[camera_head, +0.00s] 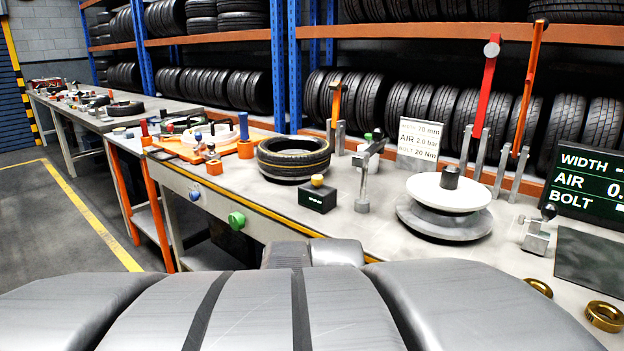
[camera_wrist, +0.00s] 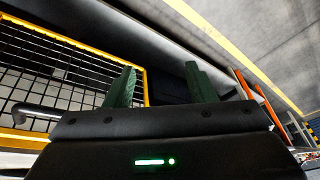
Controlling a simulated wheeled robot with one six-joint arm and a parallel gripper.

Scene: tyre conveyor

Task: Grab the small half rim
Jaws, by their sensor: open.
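A round stack (camera_head: 444,213) stands on the workbench at the right in the head view. It has a white disc on top, a wider grey disc below and a dark knob at its centre. It looks like rim parts, but I cannot tell which piece is the small half rim. My gripper (camera_wrist: 160,86) shows in the wrist view with two green fingers apart and nothing between them. It is tilted towards the floor and a yellow-framed mesh, away from the bench top. The gripper does not show in the head view.
A tyre (camera_head: 293,157) lies on the bench (camera_head: 270,198) beside a black box (camera_head: 317,196) with a yellow button. A grey lever stand (camera_head: 363,180), a red lever (camera_head: 487,85) and an orange lever (camera_head: 528,90) rise from it. Brass rings (camera_head: 604,316) lie at right. Tyre racks stand behind.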

